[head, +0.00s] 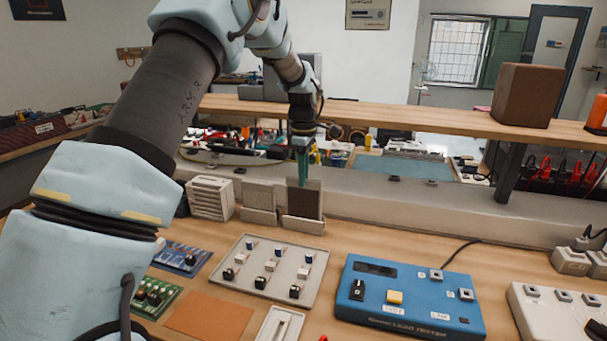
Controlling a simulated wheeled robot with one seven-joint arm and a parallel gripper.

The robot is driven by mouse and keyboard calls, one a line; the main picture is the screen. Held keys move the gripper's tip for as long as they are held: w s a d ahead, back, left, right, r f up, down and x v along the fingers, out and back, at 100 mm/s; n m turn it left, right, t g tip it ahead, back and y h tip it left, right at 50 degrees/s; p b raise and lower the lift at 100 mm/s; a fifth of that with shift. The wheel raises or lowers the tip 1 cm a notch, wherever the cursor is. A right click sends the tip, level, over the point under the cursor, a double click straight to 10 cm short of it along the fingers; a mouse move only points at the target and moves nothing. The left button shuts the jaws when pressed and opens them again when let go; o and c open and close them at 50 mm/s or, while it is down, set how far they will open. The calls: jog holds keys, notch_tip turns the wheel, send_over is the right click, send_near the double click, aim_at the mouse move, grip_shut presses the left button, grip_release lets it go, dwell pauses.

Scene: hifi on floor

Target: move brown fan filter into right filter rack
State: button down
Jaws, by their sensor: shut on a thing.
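The brown fan filter (304,203) is a dark, flat square panel with a paler edge. It stands upright at the right filter rack (303,226), with its lower edge hidden behind the rack's pale front. Whether it is fully seated I cannot tell. My gripper (303,176) points down from above and is shut on the filter's top edge; the green fingertips are small in the view. The left filter rack (259,216) stands beside it and holds a light grey filter (258,194).
A slatted white block (210,198) stands left of the racks. In front are a grey tray of switches (268,268) and a blue tester box (410,296). A raised wooden shelf (420,119) runs behind, bearing a brown box (527,95). Bench right of the racks is clear.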

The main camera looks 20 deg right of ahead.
jog(key=shift+f+b, duration=0.6)
jog(key=shift+f, duration=0.8)
jog(key=c, duration=0.8)
grip_release()
jog(key=shift+o, duration=0.5)
jog(key=o, duration=0.4)
